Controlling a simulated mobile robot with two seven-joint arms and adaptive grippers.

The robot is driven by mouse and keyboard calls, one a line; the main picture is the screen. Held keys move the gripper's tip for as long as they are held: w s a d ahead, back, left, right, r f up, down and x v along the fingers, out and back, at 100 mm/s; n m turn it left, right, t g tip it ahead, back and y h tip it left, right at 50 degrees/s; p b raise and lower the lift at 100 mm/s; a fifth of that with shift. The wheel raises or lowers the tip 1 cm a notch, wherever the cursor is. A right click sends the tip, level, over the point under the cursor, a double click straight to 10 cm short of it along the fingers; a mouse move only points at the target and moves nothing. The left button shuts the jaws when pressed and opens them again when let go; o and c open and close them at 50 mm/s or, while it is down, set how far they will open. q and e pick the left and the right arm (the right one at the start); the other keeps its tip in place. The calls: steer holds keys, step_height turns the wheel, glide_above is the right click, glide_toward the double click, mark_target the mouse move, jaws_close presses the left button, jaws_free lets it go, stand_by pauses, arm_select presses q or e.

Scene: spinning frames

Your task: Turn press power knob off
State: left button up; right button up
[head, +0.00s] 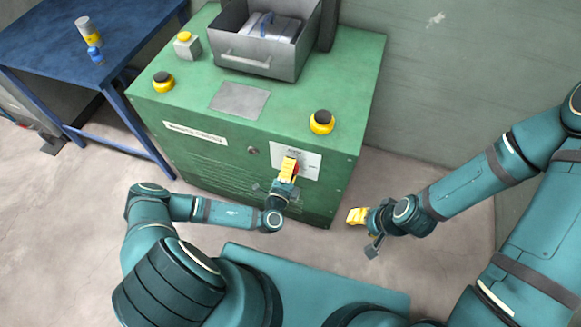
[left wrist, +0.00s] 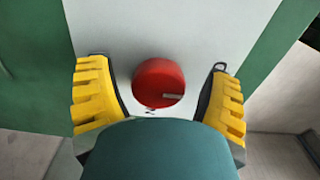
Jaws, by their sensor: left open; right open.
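The press power knob (left wrist: 160,83) is a round red knob on a light plate on the front of the green press (head: 190,105). In the left wrist view it sits between the two yellow fingers of my left gripper (left wrist: 160,95), with a gap on each side. A pale mark shows near its lower right edge. In the head view my left gripper (head: 288,167) is in front of the light plate (head: 310,162) and hides most of the knob. My right gripper (head: 358,215) is open and empty, to the right of the press's front, apart from it.
Yellow-and-black buttons (head: 321,122) (head: 163,82) stand on the press top, with a grey button box (head: 187,45) and a metal drawer-like guard (head: 258,62). A blue table (head: 50,60) holds a small bottle (head: 95,53) at left. A wall rises at right.

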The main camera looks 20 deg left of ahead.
arm_select(q)
steer(key=s, duration=1.2)
steer(key=shift+a, duration=0.25)
